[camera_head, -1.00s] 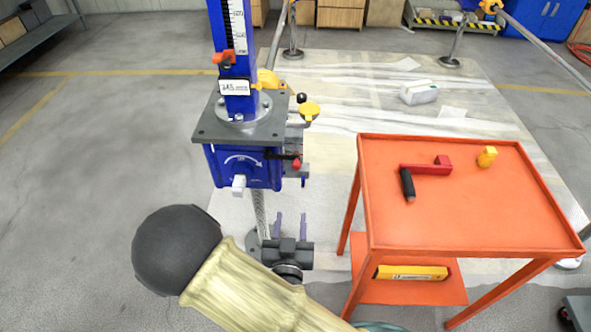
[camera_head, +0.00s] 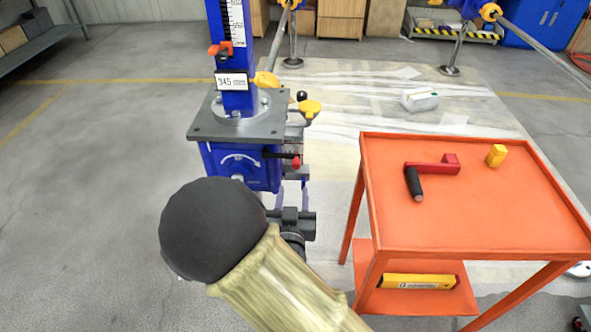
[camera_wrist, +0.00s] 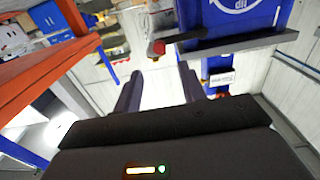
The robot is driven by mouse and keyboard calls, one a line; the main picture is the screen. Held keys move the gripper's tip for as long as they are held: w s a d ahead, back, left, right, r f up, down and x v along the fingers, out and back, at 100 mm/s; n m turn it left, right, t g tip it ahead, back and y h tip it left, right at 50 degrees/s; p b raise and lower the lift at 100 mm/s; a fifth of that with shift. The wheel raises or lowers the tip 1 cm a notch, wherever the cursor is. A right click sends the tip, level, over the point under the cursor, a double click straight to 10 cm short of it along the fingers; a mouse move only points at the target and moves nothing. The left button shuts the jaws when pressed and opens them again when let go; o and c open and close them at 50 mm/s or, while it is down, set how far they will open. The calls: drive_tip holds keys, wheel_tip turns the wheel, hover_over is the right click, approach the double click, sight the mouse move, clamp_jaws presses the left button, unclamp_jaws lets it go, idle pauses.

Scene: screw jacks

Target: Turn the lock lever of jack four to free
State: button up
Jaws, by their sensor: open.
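A blue screw jack (camera_head: 258,177) stands left of the cart, with a grey top plate and a scale column above. No jack number is legible. Its black lever (camera_head: 279,155) with a red tip (camera_head: 296,162) sticks out to the right from the housing's upper right. In the wrist view the lever (camera_wrist: 183,37) and its red tip (camera_wrist: 156,48) lie just beyond the fingertips. My gripper (camera_head: 292,187) is open and empty, below the lever; its fingers (camera_wrist: 157,84) also show in the wrist view. They appear apart from the lever. My arm hides the jack's lower part.
An orange cart (camera_head: 470,225) stands close on the right, carrying a red crank (camera_head: 432,168) with black handle and a yellow block (camera_head: 496,155). A yellow knob (camera_head: 310,107) juts out above the lever. Floor on the left is clear.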

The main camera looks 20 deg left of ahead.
sight(296, 167)
drive_tip(key=x, duration=1)
drive_tip(key=shift+d, duration=0.1)
clamp_jaws()
